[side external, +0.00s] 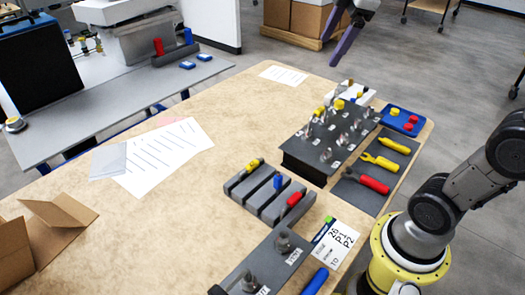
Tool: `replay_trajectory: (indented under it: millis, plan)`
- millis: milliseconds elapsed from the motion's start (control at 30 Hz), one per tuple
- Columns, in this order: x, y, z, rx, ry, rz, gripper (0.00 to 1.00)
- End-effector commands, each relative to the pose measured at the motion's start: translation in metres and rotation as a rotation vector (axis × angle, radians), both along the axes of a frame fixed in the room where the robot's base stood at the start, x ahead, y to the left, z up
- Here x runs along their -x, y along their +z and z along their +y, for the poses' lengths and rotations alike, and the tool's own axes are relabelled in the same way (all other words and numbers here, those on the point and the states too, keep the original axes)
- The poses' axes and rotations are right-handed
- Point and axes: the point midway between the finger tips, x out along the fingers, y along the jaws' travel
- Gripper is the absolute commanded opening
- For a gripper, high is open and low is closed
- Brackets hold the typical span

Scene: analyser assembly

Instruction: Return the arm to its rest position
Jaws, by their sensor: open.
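My gripper (337,34) shows at the top of the side external view, right of centre. Its two dark purple fingers are apart, and I see nothing between them. It appears raised, with the floor and a pallet of boxes behind it, and clear of the parts on the table. Its upper part is cut off by the frame edge. My arm rises from a yellow-ringed base at the lower right, and its middle links are out of the frame.
The wooden table (165,235) holds a dark block with several fittings (318,150), a slotted grey rack (262,200), a tool mat (350,199), a blue tray (397,125) and a front dark fixture (238,272). Papers (160,155) and a cardboard box (50,232) lie left. The table's middle is clear.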

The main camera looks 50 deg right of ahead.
Motion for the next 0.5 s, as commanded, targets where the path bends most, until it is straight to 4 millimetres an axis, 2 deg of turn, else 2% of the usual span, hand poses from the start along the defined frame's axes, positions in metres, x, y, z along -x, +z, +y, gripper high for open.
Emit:
replay_trajectory:
  millis: [33,100,167,300,400,500]
  plan:
    - [0.020,-0.005,0.014,-0.020,-0.019,-0.025,0.77]
    - [0.044,-0.016,0.029,-0.057,-0.066,-0.053,0.77]
    - [0.065,-0.028,0.039,-0.094,-0.114,-0.076,0.77]
    - [0.106,-0.067,0.055,-0.197,-0.259,-0.112,0.77]
    - [0.127,-0.097,0.060,-0.272,-0.390,-0.118,0.77]
    - [0.138,-0.123,0.059,-0.332,-0.535,-0.104,0.77]
